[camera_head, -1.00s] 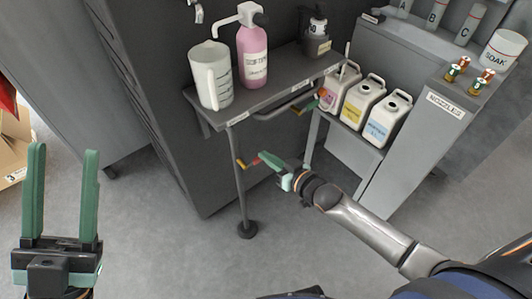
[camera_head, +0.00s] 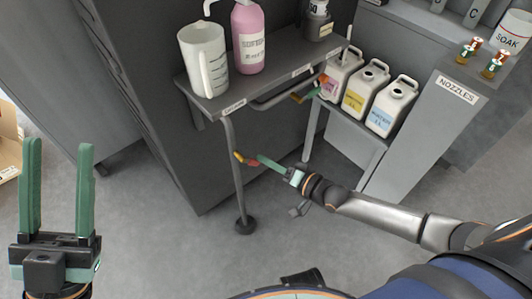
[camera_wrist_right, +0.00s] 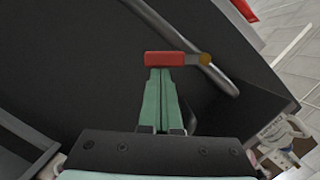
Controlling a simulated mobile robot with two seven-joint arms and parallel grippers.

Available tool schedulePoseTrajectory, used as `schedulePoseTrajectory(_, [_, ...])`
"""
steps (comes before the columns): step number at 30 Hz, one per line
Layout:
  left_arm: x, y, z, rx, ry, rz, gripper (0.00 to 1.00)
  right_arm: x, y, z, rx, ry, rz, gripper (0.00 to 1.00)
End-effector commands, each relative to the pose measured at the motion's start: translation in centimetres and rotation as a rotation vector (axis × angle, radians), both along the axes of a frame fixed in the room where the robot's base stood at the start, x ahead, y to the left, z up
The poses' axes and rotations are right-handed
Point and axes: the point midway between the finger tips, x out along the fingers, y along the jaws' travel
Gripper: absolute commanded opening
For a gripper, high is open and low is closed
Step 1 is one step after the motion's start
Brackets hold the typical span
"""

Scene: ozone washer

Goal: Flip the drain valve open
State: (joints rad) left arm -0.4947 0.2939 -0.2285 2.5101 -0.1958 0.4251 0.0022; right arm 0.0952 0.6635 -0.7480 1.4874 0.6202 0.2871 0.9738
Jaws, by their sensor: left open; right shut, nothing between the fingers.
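The drain valve has a red lever (camera_head: 251,161) and a yellow-brass end (camera_head: 238,157), low on the thin grey pipe at the table's front left. In the right wrist view, the red lever (camera_wrist_right: 165,58) lies crosswise, with its brass end (camera_wrist_right: 204,59) to the right by the curved pipe. My right gripper (camera_head: 261,158) is shut and empty. Its green fingertips (camera_wrist_right: 160,72) are at the lever, touching or nearly so; I cannot tell which. My left gripper (camera_head: 57,145) is open and empty, upright at the far left, away from the valve.
A grey table (camera_head: 215,100) above the valve holds a measuring jug (camera_head: 203,60) and a pink pump bottle (camera_head: 249,40). Several white canisters (camera_head: 358,92) stand on a shelf to the right. A nozzle cabinet (camera_head: 430,115) is beyond them.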

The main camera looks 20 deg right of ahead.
Motion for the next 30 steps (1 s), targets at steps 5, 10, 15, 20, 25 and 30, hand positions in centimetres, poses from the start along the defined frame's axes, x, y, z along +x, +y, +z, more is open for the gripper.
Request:
schedulePoseTrajectory(5, [0.1,-0.3,-2.5,-0.019,0.021,-0.023,0.5,-0.2,0.6,-1.4,0.159,0.057,0.003,0.0])
schedulePoseTrajectory(10, [0.1,-0.5,-3.7,-0.011,0.033,-0.036,0.5,-0.4,1.2,-2.0,0.301,0.109,0.002,0.0])
schedulePoseTrajectory(15, [0.1,-0.7,-4.3,0.001,0.031,-0.034,0.5,-0.7,1.8,-2.3,0.357,0.13,0.002,0.0])
schedulePoseTrajectory(20, [0.1,-0.7,-4.4,0.005,0.031,-0.032,0.5,-0.8,2.2,-2.5,0.354,0.128,0.001,0.0])
schedulePoseTrajectory(25, [0.1,-0.7,-4.4,0.004,0.031,-0.032,0.5,-0.9,2.5,-2.7,0.352,0.127,0.001,0.0])
schedulePoseTrajectory(30, [0.2,-0.7,-4.4,-0.001,0.031,-0.029,0.5,-1.0,2.7,-2.8,0.351,0.127,0.001,0.0])
